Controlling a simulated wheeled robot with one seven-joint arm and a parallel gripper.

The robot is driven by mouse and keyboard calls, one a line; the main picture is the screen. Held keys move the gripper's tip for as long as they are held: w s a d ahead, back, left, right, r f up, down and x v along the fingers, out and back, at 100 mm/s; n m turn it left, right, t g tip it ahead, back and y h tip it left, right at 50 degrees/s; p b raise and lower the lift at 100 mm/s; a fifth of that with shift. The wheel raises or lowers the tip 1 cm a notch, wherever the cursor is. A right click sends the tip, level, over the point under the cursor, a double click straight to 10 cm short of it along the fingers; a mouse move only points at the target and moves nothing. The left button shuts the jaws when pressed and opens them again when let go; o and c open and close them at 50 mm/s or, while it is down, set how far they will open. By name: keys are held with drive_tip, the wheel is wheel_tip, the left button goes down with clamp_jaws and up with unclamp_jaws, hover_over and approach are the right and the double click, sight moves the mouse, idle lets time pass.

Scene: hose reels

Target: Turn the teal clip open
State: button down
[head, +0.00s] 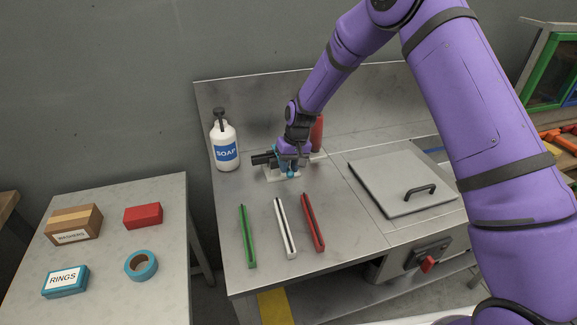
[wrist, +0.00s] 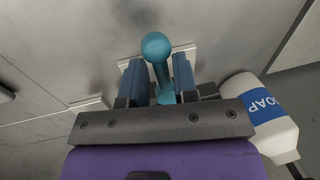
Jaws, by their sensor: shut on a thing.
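The teal clip (wrist: 157,48) shows in the wrist view as a lever with a round knob, standing between the two blue fingers of my gripper (wrist: 159,76). My gripper is shut on it, and the knob sticks out past the fingertips. In the head view a little of the teal clip (head: 291,174) shows below my gripper (head: 289,164), at the back of the metal bench. A pale base plate (head: 272,175) lies under it. My gripper and wrist hide most of the clip's mount, so how far it is turned is unclear.
A soap bottle (head: 225,146) stands left of my gripper; a red cylinder (head: 317,133) stands close behind it. Green (head: 247,236), white (head: 286,228) and red (head: 313,222) grooved strips lie in front. A handled lid (head: 402,181) is at right.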

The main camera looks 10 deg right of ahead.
drive_tip(key=n, duration=0.2)
drive_tip(key=w+d+n, duration=0.1)
drive_tip(key=d+n, duration=0.1)
drive_tip(key=n, duration=0.1)
drive_tip(key=shift+w+n+g+h, duration=0.15)
drive_tip(key=shift+n+g+h, duration=0.15)
drive_tip(key=shift+g, duration=0.1)
drive_tip(key=n, duration=0.1)
drive_tip(key=w+d+n, duration=0.1)
drive_tip(key=n, duration=0.1)
drive_tip(key=shift+w+n+g+h, duration=0.2)
drive_tip(key=shift+n+g+h, duration=0.1)
drive_tip(key=n, duration=0.1)
drive_tip(key=w+n, duration=0.1)
drive_tip(key=n, duration=0.1)
drive_tip(key=w+n, duration=0.1)
drive_tip(key=shift+d+n+h, duration=0.25)
drive_tip(key=shift+n+h, duration=0.05)
drive_tip(key=shift+h, duration=0.1)
drive_tip(key=shift+w+n+h, duration=0.15)
drive_tip(key=shift+w+n, duration=0.25)
drive_tip(key=shift+n, duration=0.5)
drive_tip(key=shift+w+n+h, duration=0.15)
drive_tip(key=shift+w+n, duration=0.25)
drive_tip(key=shift+n, duration=0.5)
drive_tip(key=shift+w, duration=0.1)
drive_tip(key=c, duration=1.1)
unclamp_jaws()
drive_tip(key=shift+a, duration=0.1)
